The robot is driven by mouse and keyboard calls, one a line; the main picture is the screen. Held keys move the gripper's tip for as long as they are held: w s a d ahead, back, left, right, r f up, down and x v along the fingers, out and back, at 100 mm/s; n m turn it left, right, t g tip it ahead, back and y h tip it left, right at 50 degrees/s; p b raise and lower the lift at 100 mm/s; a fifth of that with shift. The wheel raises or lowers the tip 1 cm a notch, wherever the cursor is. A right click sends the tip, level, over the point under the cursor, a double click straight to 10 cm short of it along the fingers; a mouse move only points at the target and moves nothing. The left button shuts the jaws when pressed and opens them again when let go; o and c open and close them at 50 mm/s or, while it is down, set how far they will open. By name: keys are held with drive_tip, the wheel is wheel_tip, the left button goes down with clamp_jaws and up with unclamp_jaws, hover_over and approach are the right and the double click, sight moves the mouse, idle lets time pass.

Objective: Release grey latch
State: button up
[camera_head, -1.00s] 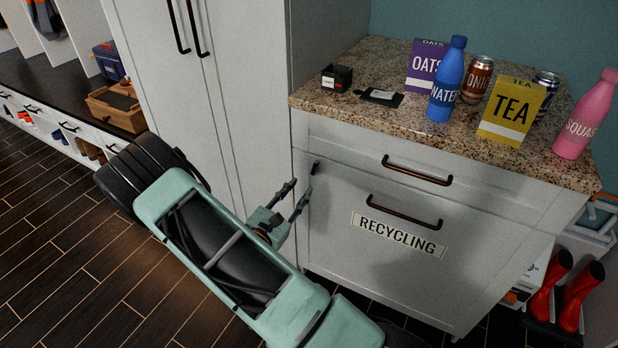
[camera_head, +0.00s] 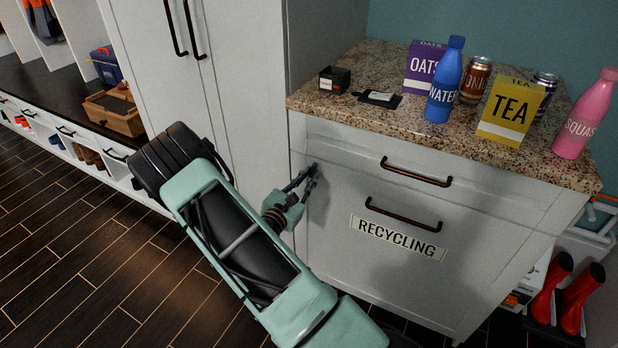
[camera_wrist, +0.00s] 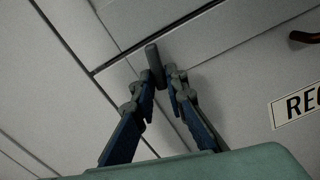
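The grey latch (camera_wrist: 154,62) is a small dark grey bar on the white recycling cabinet front, near its upper left edge. In the wrist view my gripper (camera_wrist: 159,76) has its two fingers drawn together with the latch's lower part between the tips. In the head view my gripper (camera_head: 312,172) reaches the upper left of the recycling front, and its fingertips cover most of the latch. The recycling front (camera_head: 345,265) sits flush with the cabinet, with a label and a dark bar handle (camera_head: 403,215).
A drawer handle (camera_head: 416,172) is above the recycling front. The granite counter (camera_head: 370,117) holds a water bottle (camera_head: 444,80), a tea box (camera_head: 511,110) and several other items. A tall white cabinet (camera_head: 250,90) stands to the left. Red boots (camera_head: 565,295) stand at lower right.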

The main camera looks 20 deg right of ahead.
clamp_jaws()
drive_tip(key=shift+r+n+p, duration=0.15)
drive_tip(key=shift+n+p, duration=0.4)
drive_tip(key=shift+n, duration=0.05)
drive_tip(key=shift+n+p, duration=0.4)
drive_tip(key=shift+n, duration=0.5)
drive_tip(key=o, duration=0.6)
unclamp_jaws()
drive_tip(key=shift+s+a, duration=0.1)
drive_tip(key=v, duration=1.1)
drive_tip(key=shift+s+a, duration=0.3)
